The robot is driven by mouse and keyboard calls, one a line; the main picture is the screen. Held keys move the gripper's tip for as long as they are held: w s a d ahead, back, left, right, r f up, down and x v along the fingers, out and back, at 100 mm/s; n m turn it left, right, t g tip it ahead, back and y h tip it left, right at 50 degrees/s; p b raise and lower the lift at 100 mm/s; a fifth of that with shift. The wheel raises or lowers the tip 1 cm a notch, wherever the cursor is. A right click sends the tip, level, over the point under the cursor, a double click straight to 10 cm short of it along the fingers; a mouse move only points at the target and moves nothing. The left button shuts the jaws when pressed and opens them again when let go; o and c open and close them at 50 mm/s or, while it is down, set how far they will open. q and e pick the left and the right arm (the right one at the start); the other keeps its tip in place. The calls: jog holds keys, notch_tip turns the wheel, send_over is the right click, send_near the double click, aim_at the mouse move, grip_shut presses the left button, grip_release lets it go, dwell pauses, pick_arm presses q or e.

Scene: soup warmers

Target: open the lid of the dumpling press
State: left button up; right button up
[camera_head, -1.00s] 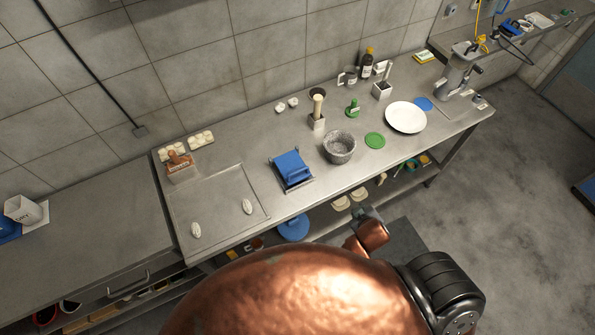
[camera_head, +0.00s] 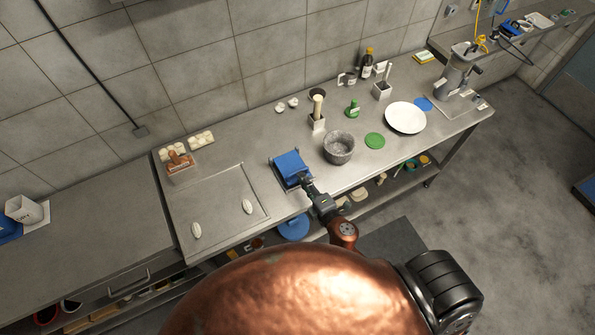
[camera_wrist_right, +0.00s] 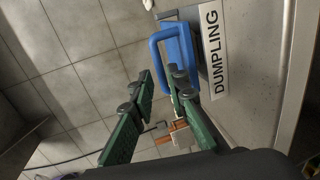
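The dumpling press (camera_head: 291,165) is blue and sits on a flat plate near the front edge of the steel counter. My right gripper (camera_head: 305,180) is at its front right corner, very close to it. In the right wrist view the blue frame-like handle of the press (camera_wrist_right: 171,48) lies just beyond the green fingers of my right gripper (camera_wrist_right: 162,76), beside a label reading "DUMPLING" (camera_wrist_right: 213,48). The fingers are apart with nothing clearly between them. I cannot tell whether they touch the press. The lid looks down. My left gripper is not in view.
A grey stone bowl (camera_head: 339,147) stands right of the press. A white holder with a pestle-like stick (camera_head: 317,117) is behind it. A tray (camera_head: 222,205) with two white pieces lies to the left. A white plate (camera_head: 405,117) is farther right.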

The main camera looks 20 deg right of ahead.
aim_at(297, 171)
jog(key=x, duration=0.5)
grip_shut()
jog(key=shift+s, duration=0.1)
dwell(0.4)
